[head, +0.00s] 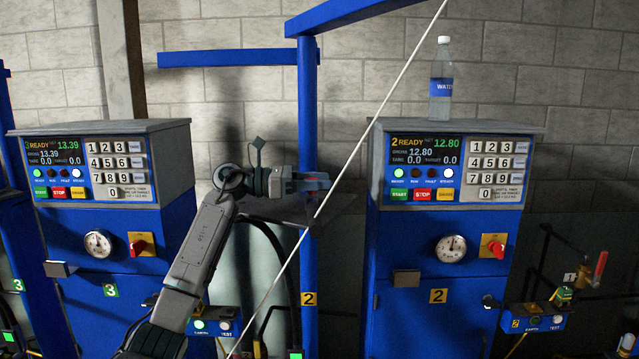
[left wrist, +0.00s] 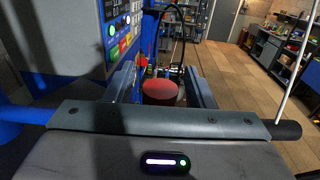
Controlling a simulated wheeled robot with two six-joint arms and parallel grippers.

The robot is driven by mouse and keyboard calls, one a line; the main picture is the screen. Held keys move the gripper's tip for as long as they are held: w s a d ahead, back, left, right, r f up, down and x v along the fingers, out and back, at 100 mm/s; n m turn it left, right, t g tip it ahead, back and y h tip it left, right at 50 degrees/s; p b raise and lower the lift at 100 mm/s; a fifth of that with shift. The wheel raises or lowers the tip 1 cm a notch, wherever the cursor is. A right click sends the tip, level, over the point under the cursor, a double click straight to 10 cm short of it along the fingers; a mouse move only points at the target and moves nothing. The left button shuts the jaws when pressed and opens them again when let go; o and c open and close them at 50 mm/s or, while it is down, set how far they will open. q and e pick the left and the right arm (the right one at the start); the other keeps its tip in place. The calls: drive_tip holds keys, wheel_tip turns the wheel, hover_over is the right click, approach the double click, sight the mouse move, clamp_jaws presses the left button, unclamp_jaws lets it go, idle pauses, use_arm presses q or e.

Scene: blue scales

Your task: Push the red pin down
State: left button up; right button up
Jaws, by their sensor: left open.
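A red round-topped piece, which looks like the red pin (left wrist: 160,92), shows between my left gripper's two fingers in the left wrist view. My left gripper (head: 316,183) is open and points to the right, between the two blue scale cabinets. In the left wrist view its fingers (left wrist: 160,85) stand apart on either side of the red piece. I cannot tell whether they touch it. The pin's lower part is hidden. My right gripper is out of view.
Scale cabinet 2 (head: 440,290) stands right of the gripper, with a water bottle (head: 441,85) on top. Cabinet 3 (head: 100,300) stands left. A thin pale diagonal line (head: 345,165) crosses near the gripper. A red-handled valve (head: 600,268) is at far right.

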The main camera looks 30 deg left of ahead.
use_arm(q)
drive_tip(key=b+v, duration=0.4)
drive_tip(key=v, duration=0.5)
drive_tip(key=shift+a+f, duration=0.2)
drive_tip(key=shift+s+a+r, duration=0.15)
drive_tip(key=shift+s+a, duration=0.2)
